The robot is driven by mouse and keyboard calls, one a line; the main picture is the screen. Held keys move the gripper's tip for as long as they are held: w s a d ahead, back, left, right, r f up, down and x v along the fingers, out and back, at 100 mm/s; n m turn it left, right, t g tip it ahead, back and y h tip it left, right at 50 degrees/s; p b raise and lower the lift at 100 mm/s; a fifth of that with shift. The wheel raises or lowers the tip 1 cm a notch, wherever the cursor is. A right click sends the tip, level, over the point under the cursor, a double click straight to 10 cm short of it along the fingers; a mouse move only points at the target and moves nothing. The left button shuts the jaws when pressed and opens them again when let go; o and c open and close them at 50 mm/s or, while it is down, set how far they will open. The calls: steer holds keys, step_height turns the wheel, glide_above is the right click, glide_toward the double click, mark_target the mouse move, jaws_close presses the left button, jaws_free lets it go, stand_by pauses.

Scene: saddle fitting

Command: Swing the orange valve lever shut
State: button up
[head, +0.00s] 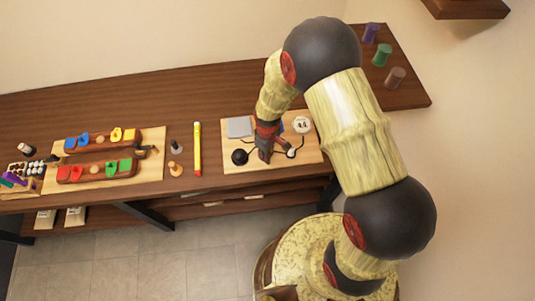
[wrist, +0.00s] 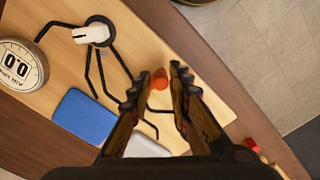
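My gripper (wrist: 158,84) points down over the fitting board, its two dark fingers apart. An orange piece (wrist: 160,78), seen nearly end-on, shows between the fingertips with a gap on each side. It looks like the end of the valve lever; its pivot and swing angle cannot be made out. In the head view my gripper (head: 265,154) is low over the board (head: 306,153) and hides the orange piece. A white knob (wrist: 92,34) on a black round base stands near the board's front edge, apart from the fingers.
A round white gauge (head: 302,124) stands at the board's back right. A blue pad (wrist: 84,116) and a grey pad (head: 240,127) lie behind my gripper. A black round part (head: 239,156) is left of it. Thin black lines cross the board. A yellow bar (head: 197,148) lies further left.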

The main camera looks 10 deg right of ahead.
steer(key=o, duration=0.3)
step_height(320, 180, up, 12)
stand_by(0.7)
stand_by(0.5)
steer(key=s+d+r+m+t+b, duration=0.2)
steer(key=s+d+r+m+b, duration=0.2)
steer(key=s+r+b, duration=0.3)
steer(key=s+d+r+m+t+b, duration=0.3)
steer(key=s+d+r+b, duration=0.3)
steer(key=s+r+b, duration=0.2)
steer(key=shift+s+r+m+t, duration=0.3)
steer(key=shift+s+r+m, duration=0.2)
steer(key=shift+s+m, duration=0.6)
